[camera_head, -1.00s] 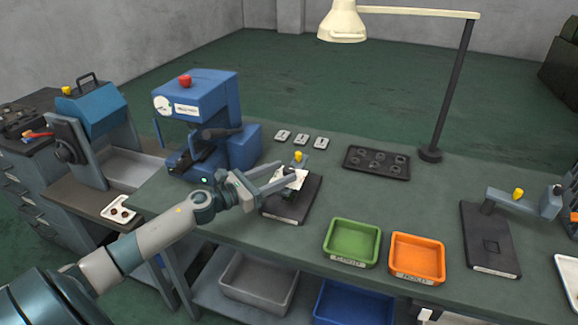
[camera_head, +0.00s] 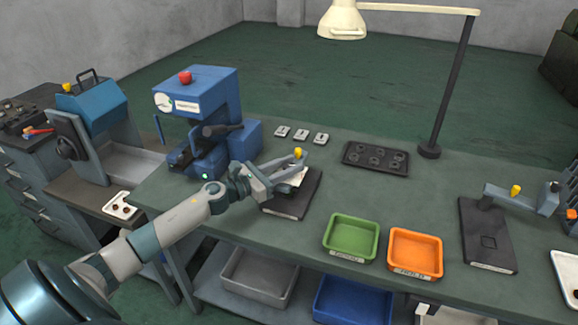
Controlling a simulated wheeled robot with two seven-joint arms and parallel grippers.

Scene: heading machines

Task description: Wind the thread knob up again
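A small yellow knob (camera_head: 298,153) tops a fixture on a dark base plate (camera_head: 301,200) near the middle of the bench. I cannot tell for sure that it is the thread knob. A similar yellow knob (camera_head: 516,190) tops the fixture at the right. My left gripper (camera_head: 301,168) is over the middle fixture, its fingers apart. The upper fingertip is close to the near yellow knob; I cannot tell whether they touch. The fingers and wrist hide much of this fixture and a pale card on it. My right gripper is not in view.
A blue machine (camera_head: 205,96) with a red button stands left of my gripper. A green tray (camera_head: 350,237) and an orange tray (camera_head: 416,253) stand at the front edge. A dark block with holes (camera_head: 375,160) and a lamp post (camera_head: 450,90) are behind. Bench between is clear.

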